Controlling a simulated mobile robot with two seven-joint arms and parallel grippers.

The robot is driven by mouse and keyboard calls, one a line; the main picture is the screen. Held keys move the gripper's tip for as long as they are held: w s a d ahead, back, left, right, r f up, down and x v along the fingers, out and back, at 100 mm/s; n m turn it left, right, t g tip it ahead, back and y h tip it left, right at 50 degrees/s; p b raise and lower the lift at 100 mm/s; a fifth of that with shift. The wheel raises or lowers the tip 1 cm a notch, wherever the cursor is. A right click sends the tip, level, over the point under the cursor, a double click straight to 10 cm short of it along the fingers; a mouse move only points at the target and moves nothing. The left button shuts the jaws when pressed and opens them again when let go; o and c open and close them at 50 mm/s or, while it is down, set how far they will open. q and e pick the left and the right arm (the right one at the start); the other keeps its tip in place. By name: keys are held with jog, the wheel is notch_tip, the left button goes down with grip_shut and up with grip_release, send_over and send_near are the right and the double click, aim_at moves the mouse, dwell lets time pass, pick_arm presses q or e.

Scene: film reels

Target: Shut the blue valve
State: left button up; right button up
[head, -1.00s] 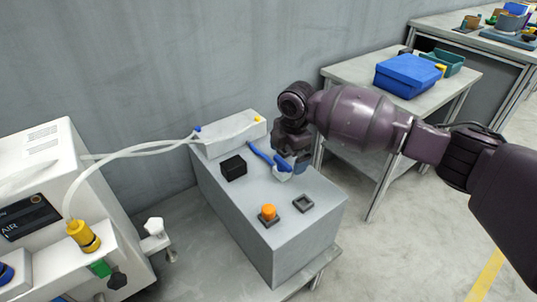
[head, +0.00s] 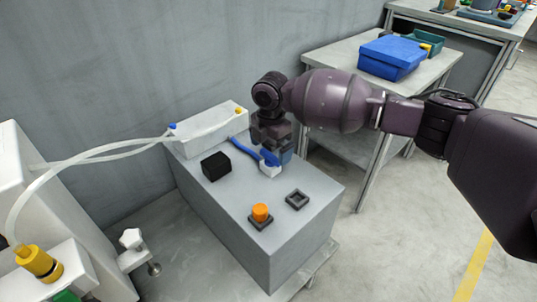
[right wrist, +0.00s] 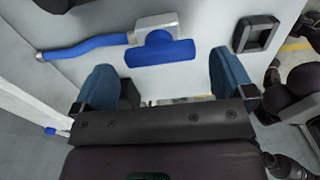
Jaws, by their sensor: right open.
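The blue valve has a blue T-shaped handle (right wrist: 160,50) on a white body (right wrist: 155,25), with a blue pipe (right wrist: 85,47) running left from it. In the head view the blue handle (head: 270,158) is on top of the grey cabinet, partly hidden by my right gripper (head: 277,148). My right gripper (right wrist: 163,66) points down over the valve, open and empty. In the right wrist view its two blue-padded fingers stand apart on either side of the handle; I cannot tell whether they touch it. My left gripper is not in view.
On the grey cabinet (head: 225,222) are a black block (head: 216,166), an orange button (head: 260,212) and a dark square frame (head: 297,199). A white box (head: 210,130) with clear hoses sits behind.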

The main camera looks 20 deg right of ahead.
jog(key=shift+f, duration=1)
jog(key=shift+c, duration=0.5)
jog(key=c, duration=0.7)
